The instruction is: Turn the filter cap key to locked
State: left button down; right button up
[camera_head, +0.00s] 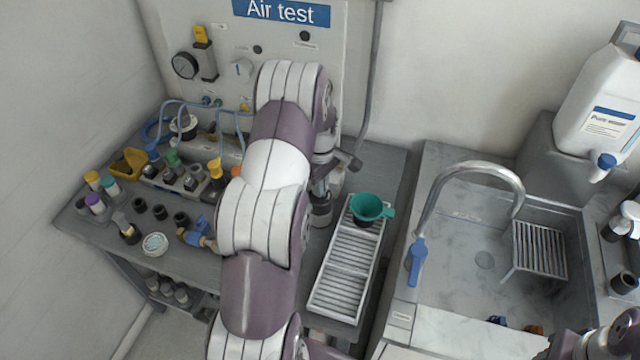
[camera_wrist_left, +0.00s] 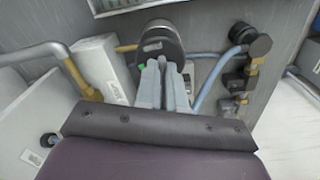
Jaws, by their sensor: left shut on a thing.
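In the left wrist view a dark round cap (camera_wrist_left: 158,42) with a small green mark on its left side lies right at my fingertips. I take it for the filter cap; its key is mostly hidden between the fingers. My left gripper (camera_wrist_left: 162,68) is shut on the key, its two grey fingers close together. In the head view my left gripper (camera_head: 330,170) is partly hidden behind my own arm, above a grey cylindrical part (camera_head: 321,208) on the bench. I cannot read the key's angle or any lock marking.
A slatted white tray (camera_head: 342,285) with a green funnel (camera_head: 370,207) stands right of the arm. The sink (camera_head: 470,275) with its tap lies further right. Caps, fittings and blue hoses crowd the bench at left. The Air test panel (camera_head: 225,30) rises behind.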

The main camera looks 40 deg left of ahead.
pick_arm(q)
jog(key=shift+m, duration=0.4)
dwell(1.0)
jog(key=c, duration=1.2)
grip_release()
jog(key=shift+r, duration=0.1)
jog(key=shift+w+r, duration=0.1)
jog(key=shift+r, duration=0.25)
notch_tip(320, 180, up, 12)
jog(key=shift+f+p, duration=0.1)
jog(key=shift+p, duration=0.35)
